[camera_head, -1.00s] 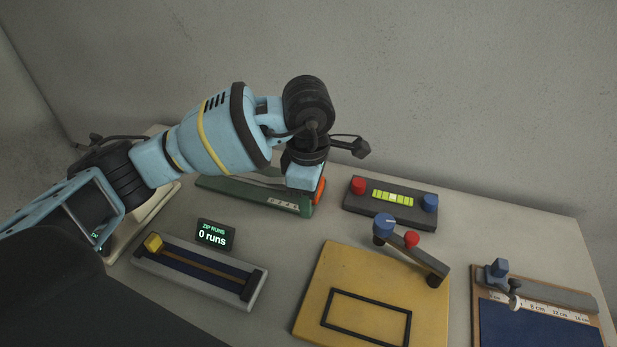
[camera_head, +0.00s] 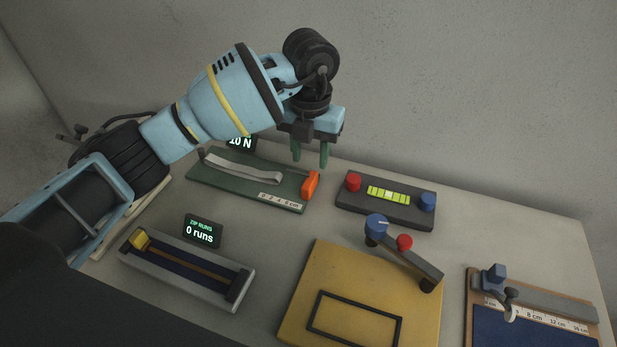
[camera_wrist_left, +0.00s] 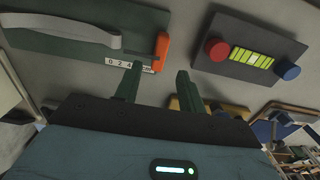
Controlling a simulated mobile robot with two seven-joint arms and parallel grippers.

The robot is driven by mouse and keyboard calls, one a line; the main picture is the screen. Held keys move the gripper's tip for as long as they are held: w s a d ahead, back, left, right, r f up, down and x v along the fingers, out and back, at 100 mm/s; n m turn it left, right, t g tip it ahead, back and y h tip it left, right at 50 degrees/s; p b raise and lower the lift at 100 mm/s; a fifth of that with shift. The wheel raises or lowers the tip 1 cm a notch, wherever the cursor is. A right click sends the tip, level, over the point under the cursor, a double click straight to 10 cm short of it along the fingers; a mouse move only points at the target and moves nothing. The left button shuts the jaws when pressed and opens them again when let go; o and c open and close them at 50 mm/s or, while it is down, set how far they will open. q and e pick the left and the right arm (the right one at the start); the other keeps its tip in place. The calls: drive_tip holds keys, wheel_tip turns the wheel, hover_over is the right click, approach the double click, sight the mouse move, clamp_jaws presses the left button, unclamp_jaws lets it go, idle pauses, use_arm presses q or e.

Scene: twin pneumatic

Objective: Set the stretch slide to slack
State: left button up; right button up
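The stretch slide is an orange block (camera_head: 310,185) at the right end of a green board (camera_head: 215,180), beside a white scale strip (camera_head: 279,202). A grey band (camera_head: 245,172) runs along the board from its left end and sags between the ends. A display (camera_head: 241,143) behind it reads 10 N, partly covered by my arm. My left gripper (camera_head: 310,158) is above the board's right end with its green fingers apart and nothing between them. In the left wrist view the orange block (camera_wrist_left: 162,52) lies beyond the fingertips (camera_wrist_left: 160,72). My right gripper is not in view.
A dark box with red and blue knobs (camera_head: 385,215) stands just right of the green board. A zip track (camera_head: 190,282) with a "0 runs" display (camera_head: 203,231), a yellow board (camera_head: 325,270) with a lever, and a ruler board (camera_head: 530,312) stand nearer the front.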

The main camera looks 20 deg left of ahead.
sight(309, 179)
use_arm(q)
wheel_tip(309, 179, down, 8)
drive_tip(key=shift+r, duration=0.15)
idle(0.3)
clamp_jaws()
